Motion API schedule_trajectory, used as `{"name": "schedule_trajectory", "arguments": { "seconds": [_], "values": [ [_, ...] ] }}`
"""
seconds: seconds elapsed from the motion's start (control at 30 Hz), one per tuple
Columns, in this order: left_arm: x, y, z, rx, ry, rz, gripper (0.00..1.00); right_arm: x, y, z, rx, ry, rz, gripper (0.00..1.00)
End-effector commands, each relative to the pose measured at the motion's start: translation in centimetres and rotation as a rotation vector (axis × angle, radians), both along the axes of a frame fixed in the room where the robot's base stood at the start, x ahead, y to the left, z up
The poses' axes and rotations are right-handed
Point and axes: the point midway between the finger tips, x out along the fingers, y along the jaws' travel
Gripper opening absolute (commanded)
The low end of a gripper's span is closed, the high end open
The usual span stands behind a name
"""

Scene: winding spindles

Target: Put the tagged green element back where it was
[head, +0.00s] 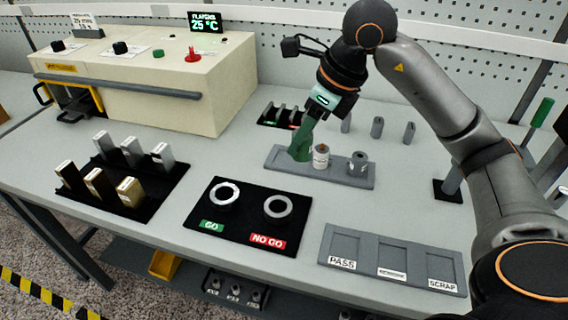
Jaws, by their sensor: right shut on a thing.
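My right gripper (303,138) reaches down from the upper right to the left end of a grey tray (340,180) in the middle of the table. It is shut on a green element (299,150), which shows as a dark green shape low at the tray. Where the fingers end and the element begins is hard to tell, and any tag on it is hidden. I cannot tell whether its lower end touches the tray. A pale cylinder with a brownish top (320,157) and a grey cylinder (357,162) stand in the tray to its right. My left gripper is not in view.
A black mat (246,222) with two rings, marked GO and NO GO, lies in front. A PASS/SCRAP tray (391,284) is front right. Blocks stand on a black rack (146,192) at left. Small grey posts (377,127) stand behind the grey tray. A beige machine (150,80) fills the back left.

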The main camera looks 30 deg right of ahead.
Motion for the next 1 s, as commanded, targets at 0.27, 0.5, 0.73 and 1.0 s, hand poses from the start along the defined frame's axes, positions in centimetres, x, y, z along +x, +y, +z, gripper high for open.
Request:
{"name": "schedule_trajectory", "arguments": {
  "seconds": [0.27, 0.5, 0.73, 1.0],
  "values": [
    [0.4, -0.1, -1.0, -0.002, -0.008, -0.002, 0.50, 0.2, -1.9, -0.2, 0.002, 0.000, -0.324, 0.00],
    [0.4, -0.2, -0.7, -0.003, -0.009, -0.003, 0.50, 2.9, -2.8, -1.3, 0.004, 0.008, -0.375, 0.00],
    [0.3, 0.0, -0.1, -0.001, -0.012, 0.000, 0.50, 8.2, -4.1, -3.6, 0.005, 0.008, -0.374, 0.00],
    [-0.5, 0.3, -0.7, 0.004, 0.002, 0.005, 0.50, 12.2, -5.2, -8.3, 0.002, 0.007, -0.371, 0.00]
  ]
}}
